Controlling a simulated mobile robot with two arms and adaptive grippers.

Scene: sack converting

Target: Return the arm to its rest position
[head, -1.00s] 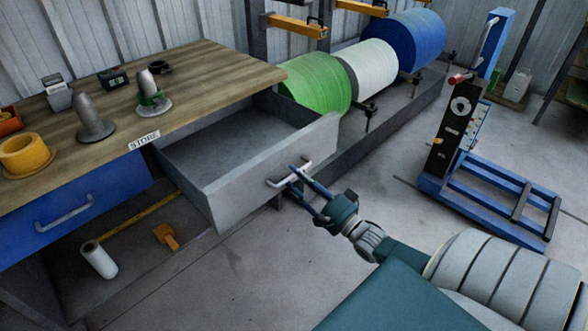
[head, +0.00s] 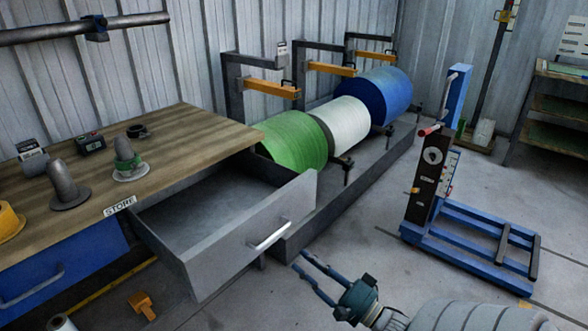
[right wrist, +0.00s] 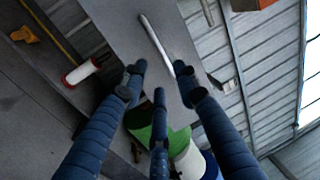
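My right gripper (head: 298,264) shows in the head view, its dark blue fingers apart and empty. It is just in front of the pulled-out grey drawer (head: 222,256), below and to the right of its pale bar handle (head: 269,236). A gap shows between fingertips and handle. In the right wrist view the spread fingers (right wrist: 160,80) point toward the drawer front (right wrist: 117,28) and its handle (right wrist: 156,44), with nothing between them. The drawer stands open under the wooden bench top, and the part of its inside that shows looks empty. My left gripper is not in view.
The bench (head: 165,138) holds cone-like parts and small devices. Green (head: 292,140), white (head: 346,122) and blue (head: 376,96) rolls stand behind the drawer. A blue wheeled lift frame (head: 470,238) stands to the right. An orange item (head: 142,304) lies below. Floor is clear between drawer and frame.

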